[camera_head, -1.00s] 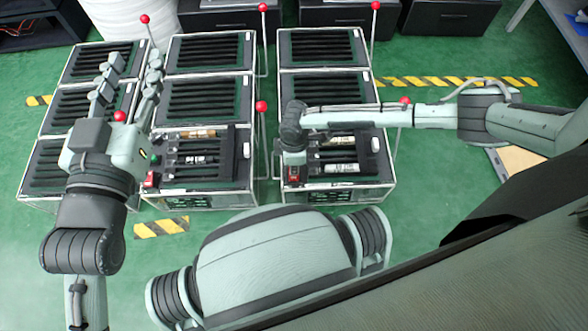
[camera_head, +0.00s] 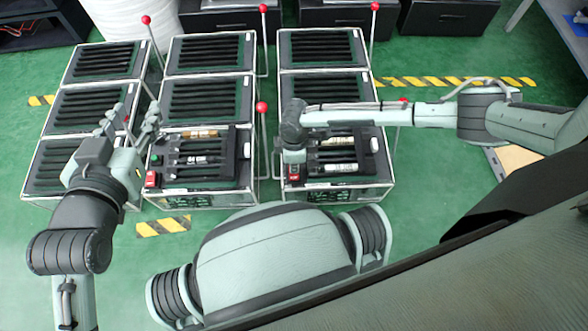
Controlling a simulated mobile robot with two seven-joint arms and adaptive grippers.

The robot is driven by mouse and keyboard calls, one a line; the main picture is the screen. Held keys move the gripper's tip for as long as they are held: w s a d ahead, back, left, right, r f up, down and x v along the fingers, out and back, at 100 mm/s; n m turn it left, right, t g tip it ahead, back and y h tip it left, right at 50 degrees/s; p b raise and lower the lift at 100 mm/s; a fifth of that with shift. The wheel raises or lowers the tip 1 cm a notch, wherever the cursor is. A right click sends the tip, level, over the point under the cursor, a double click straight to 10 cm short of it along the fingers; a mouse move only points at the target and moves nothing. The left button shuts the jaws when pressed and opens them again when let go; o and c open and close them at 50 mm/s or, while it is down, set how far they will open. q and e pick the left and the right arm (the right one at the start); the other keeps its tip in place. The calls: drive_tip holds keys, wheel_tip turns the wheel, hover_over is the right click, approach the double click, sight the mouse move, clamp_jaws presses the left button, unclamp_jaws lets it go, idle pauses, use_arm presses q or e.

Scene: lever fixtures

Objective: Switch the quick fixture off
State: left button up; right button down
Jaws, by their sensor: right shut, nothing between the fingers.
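The front middle fixture (camera_head: 205,195) carries several light and dark cylindrical parts in dark slots, with a red switch box (camera_head: 151,179) and a green button (camera_head: 155,159) at its left edge. The front right fixture (camera_head: 345,192) also holds parts and has a red switch box (camera_head: 293,171). I cannot tell which is the quick fixture. My left gripper (camera_head: 132,122) is open, over the left side of the fixtures, beside the front middle one.
Upright levers with red balls stand beside the fixtures, including one between the front middle and front right (camera_head: 261,107) and a tall one behind (camera_head: 375,6). Other fixtures with dark slotted tops fill the rows behind and left.

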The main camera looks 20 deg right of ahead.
drive_tip(key=shift+r+p, duration=0.35)
drive_tip(key=shift+r, duration=0.05)
drive_tip(key=shift+r+p, duration=0.3)
drive_tip(key=shift+p, duration=0.05)
drive_tip(key=shift+r+p, duration=0.35)
use_arm(q)
drive_tip(key=s+a+f+n+g+y, duration=0.1)
drive_tip(key=s+a+f+g+y, duration=0.2)
drive_tip(key=s+a+f+g, duration=0.3)
drive_tip(key=shift+s+a+f+g+y+p, duration=0.35)
drive_tip(key=shift+s+a+f, duration=0.85)
drive_tip(key=shift+a+f, duration=0.5)
use_arm(e)
drive_tip(key=shift+r, duration=0.25)
use_arm(q)
drive_tip(key=shift+a+r, duration=0.15)
drive_tip(key=shift+r, duration=0.05)
